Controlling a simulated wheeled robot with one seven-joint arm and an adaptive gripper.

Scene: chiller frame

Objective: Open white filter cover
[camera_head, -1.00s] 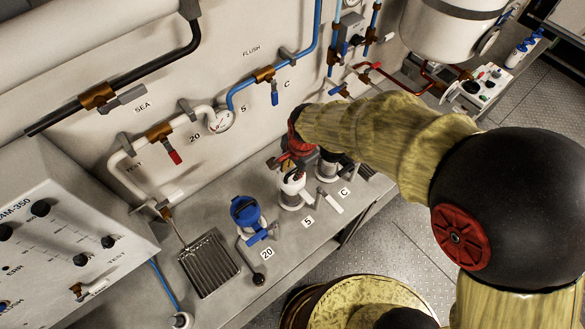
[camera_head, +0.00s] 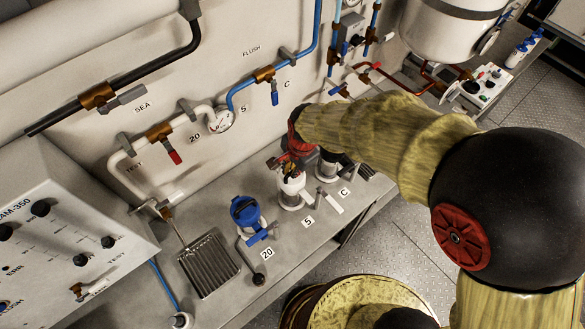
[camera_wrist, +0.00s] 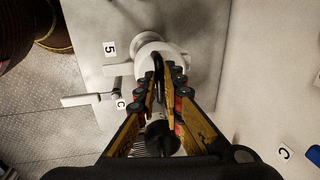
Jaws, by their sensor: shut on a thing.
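The white filter housing with its white cover (camera_head: 293,184) stands on the grey counter by the label 5, between the blue-topped filter and the dark-topped one. My gripper (camera_head: 288,168) points down over it from above. In the wrist view my gripper's fingers (camera_wrist: 166,88) are close together, shut on the white cover (camera_wrist: 154,52), which shows beyond the fingertips. The exact contact is partly hidden by the fingers. The cover looks upright and seated on its housing.
A blue-topped filter (camera_head: 246,213) stands to the left by the label 20. A dark-topped filter (camera_head: 328,165) stands close on the right by the label C. Pipes and valves run along the wall behind. A drain grate (camera_head: 208,264) lies at the left.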

